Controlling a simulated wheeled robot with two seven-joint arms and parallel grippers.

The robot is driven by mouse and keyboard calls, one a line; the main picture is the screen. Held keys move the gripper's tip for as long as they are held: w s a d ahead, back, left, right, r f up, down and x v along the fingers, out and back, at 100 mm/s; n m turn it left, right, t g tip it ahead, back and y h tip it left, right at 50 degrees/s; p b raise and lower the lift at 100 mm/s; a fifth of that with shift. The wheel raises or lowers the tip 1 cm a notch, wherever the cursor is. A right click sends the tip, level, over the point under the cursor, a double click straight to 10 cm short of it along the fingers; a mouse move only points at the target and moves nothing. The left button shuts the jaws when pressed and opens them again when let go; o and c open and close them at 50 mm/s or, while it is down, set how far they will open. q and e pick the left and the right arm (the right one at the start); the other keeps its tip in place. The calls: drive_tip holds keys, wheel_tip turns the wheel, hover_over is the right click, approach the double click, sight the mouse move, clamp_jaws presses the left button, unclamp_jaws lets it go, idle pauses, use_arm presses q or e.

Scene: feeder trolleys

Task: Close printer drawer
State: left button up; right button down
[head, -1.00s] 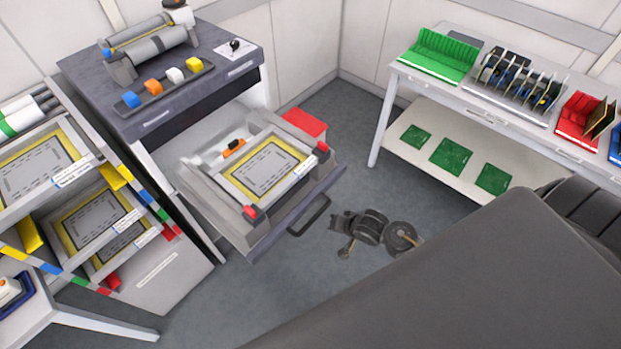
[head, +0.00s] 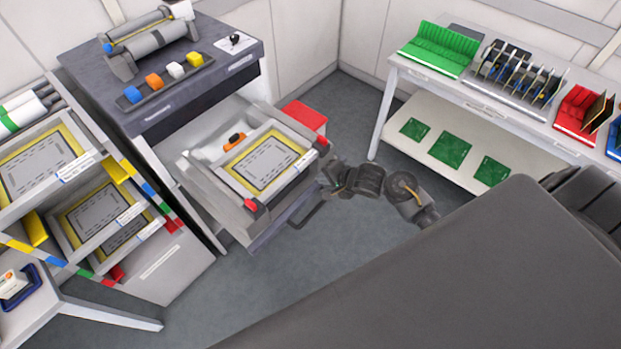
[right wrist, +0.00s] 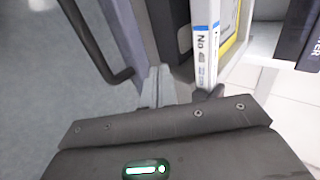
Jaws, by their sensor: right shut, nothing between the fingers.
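The printer (head: 165,85) is a dark-topped cabinet at the upper left of the head view. Its drawer (head: 262,232) is pulled out and carries a yellow-edged framed plate (head: 265,163) with red corner pieces. A dark bar handle (head: 318,208) is on the drawer front. My right gripper (head: 326,178) is at the right end of the drawer front. In the right wrist view its fingers (right wrist: 158,88) are together and empty, close to the drawer's front panel (right wrist: 128,35), with the handle (right wrist: 95,45) to their left. Whether they touch the panel is unclear. My left gripper is out of view.
A shelf rack (head: 100,200) with framed plates stands left of the drawer. A red-topped box (head: 304,116) is behind the drawer. A white bench (head: 480,105) with green boards on its lower shelf stands at the right. Grey floor is free in front of the drawer.

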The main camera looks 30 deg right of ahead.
sight(303, 178)
drive_tip(key=x, duration=0.7)
drive_tip(key=shift+w+f, duration=0.1)
drive_tip(key=shift+f, duration=0.1)
